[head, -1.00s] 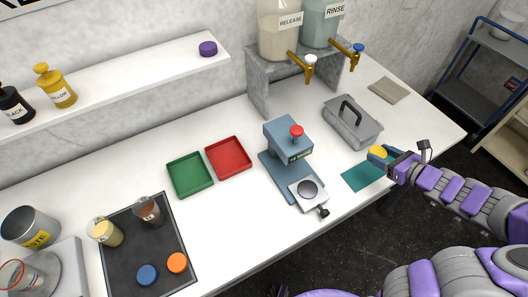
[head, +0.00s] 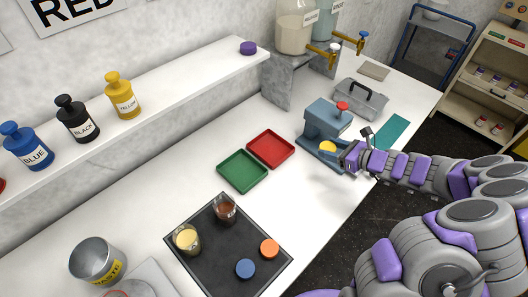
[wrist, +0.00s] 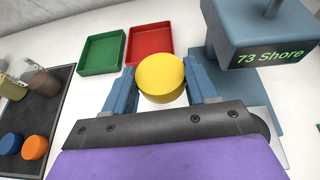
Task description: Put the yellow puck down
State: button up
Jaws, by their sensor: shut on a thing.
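The yellow puck (wrist: 160,76) is held between the two blue fingers of my gripper (wrist: 162,88) in the wrist view. In the head view the puck (head: 327,147) shows at the tip of my gripper (head: 338,151), in front of the blue-grey press-like device (head: 327,117) with a red knob. The device's display reads "73 Shore" in the wrist view (wrist: 268,57). The device's lower plate is partly hidden by my gripper, and I cannot tell the puck's height above it.
A green tray (head: 242,172) and a red tray (head: 271,149) lie left of the device. A dark mat (head: 222,250) holds two cups, a blue puck (head: 245,268) and an orange puck (head: 269,248). A teal mat (head: 393,131) lies bare to the right. White counter is clear between.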

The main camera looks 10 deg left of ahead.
jog(key=a+r+b+x, duration=0.1)
jog(key=r+b+x, duration=0.1)
jog(key=x, duration=0.8)
send_over(273, 152)
jog(key=f, duration=0.3)
jog(key=f+b, duration=0.1)
jog(key=f, duration=0.1)
jog(key=f+b, duration=0.1)
jog(key=f, duration=0.1)
jog(key=shift+w+d, duration=0.1)
jog(key=shift+d, duration=0.2)
jog(key=shift+a+f, duration=0.25)
jog(key=shift+f, duration=0.2)
jog(key=f, duration=0.1)
jog(key=f+b, duration=0.1)
jog(key=f, duration=0.1)
jog(key=shift+a, duration=0.25)
jog(key=shift+d+f, duration=0.1)
jog(key=shift+f, duration=0.1)
jog(key=shift+d+r, duration=0.15)
jog(key=shift+d, duration=0.05)
jog(key=o, duration=1.1)
jog(key=shift+o, duration=0.2)
